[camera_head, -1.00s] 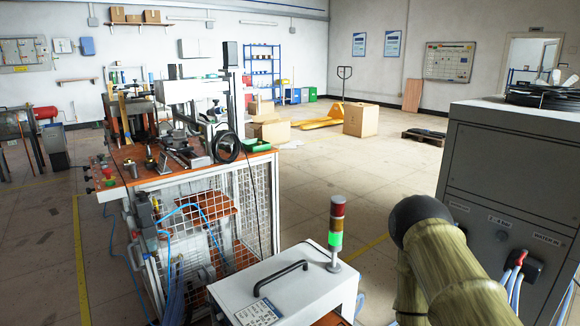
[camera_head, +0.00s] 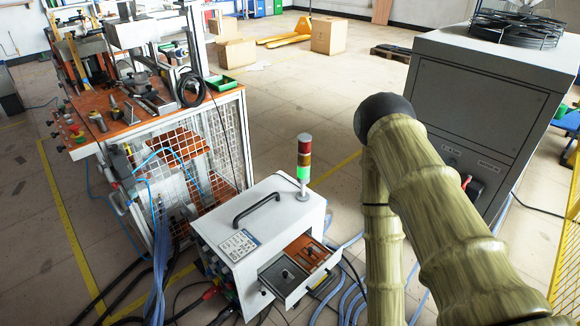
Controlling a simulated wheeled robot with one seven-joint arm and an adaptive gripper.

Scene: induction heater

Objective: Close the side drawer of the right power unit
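A white power unit (camera_head: 262,232) stands low at the bottom middle. It has a black carrying handle on top, a label, and a signal tower (camera_head: 304,165) with red, amber and green sections, the green one bright. Its side drawer (camera_head: 305,280) sticks out from the side facing front right. My arm rises at the right of the unit, but my gripper is not in view.
A workbench (camera_head: 130,115) with a wire-mesh front stands left of the unit. Hoses and cables (camera_head: 350,295) lie on the floor around the unit.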

